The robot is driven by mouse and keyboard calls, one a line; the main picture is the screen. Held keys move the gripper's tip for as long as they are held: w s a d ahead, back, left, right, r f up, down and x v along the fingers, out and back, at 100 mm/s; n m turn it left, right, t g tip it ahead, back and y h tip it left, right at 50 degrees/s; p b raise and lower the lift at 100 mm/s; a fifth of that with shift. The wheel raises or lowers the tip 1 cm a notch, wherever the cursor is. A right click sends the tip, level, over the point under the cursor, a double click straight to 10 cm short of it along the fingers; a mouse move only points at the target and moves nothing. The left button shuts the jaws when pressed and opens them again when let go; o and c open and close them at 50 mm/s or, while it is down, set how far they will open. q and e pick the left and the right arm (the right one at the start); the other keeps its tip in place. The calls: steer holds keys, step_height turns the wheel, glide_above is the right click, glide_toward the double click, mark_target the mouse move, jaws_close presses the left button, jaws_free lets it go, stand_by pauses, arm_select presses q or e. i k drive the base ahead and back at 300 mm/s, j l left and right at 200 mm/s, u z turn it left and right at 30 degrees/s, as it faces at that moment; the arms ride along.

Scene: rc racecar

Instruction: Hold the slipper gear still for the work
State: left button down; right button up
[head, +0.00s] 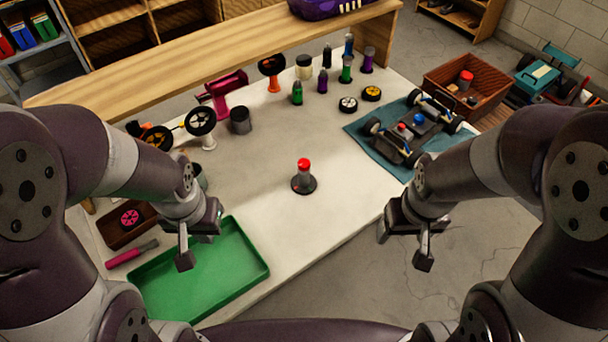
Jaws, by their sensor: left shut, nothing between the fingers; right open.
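I cannot tell for sure which part is the slipper gear. A small pink and black round part (130,217) lies in a brown wooden tray (118,237) at the left of the table. The car chassis (418,124), with wheels and red and blue parts on it, sits on a teal mat (368,150) at the right. My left gripper (185,260) is shut and empty over the left part of the green tray (238,286). My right gripper (405,250) is open and empty, beyond the table's front right edge, below the mat in the picture.
A pink-handled tool (132,253) lies left of the green tray. Several bottles, loose wheels (348,104) and a pink stand (224,92) line the back. A brown crate (440,77) is at back right.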

mark_target(303, 163)
steer(key=i+l+u, duration=0.2)
steer(key=l+u, duration=0.2)
steer(key=i+l+u, duration=0.1)
steer(key=l+u, duration=0.3)
steer(key=l, duration=0.2)
steer(key=l+u, duration=0.4)
steer(key=l, duration=0.15)
steer(key=i, duration=0.05)
